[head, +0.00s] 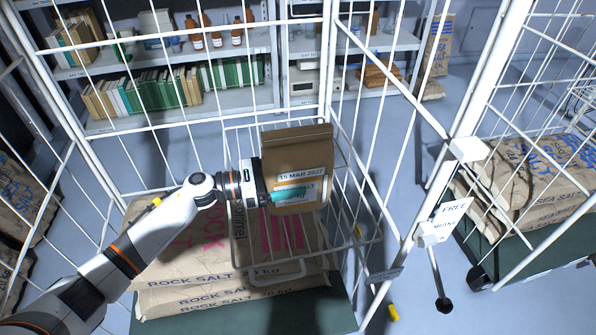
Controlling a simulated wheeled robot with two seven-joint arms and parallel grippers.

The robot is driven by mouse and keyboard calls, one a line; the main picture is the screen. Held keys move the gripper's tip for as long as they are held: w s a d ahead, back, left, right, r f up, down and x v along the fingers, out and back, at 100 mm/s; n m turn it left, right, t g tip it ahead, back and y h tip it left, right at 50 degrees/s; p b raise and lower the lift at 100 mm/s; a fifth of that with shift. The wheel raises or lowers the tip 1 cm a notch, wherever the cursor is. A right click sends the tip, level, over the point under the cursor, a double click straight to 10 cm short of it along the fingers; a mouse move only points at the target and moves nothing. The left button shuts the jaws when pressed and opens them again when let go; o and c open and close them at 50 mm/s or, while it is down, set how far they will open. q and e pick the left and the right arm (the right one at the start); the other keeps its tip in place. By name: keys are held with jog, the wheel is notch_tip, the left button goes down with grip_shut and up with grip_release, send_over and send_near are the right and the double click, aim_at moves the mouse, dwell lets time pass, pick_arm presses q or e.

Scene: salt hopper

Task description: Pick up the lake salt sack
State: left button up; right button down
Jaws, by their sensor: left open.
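A brown paper sack (297,148) stands upright in the middle of the head view, at a wire basket (233,215). Its white label reads "15 MAR 2027" and, below, a word ending in "LT". The start of that word is covered, so I cannot read whether it is lake salt. My left gripper (288,194) is open at the front of this sack, with a teal finger in front of the label. I cannot tell whether it touches the sack. My right gripper is not in view.
Large rock salt sacks (175,240) lie on a green base (335,318) below. White wire cage bars stand around my left arm. Sea salt sacks (540,180) lie at the right. Shelves (250,103) with books and bottles stand behind. A lever (437,275) hangs near a "FREE" sign.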

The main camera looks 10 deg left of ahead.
pick_arm(q)
grip_shut()
jog(key=shift+w+r, duration=0.15)
jog(key=shift+r, duration=0.2)
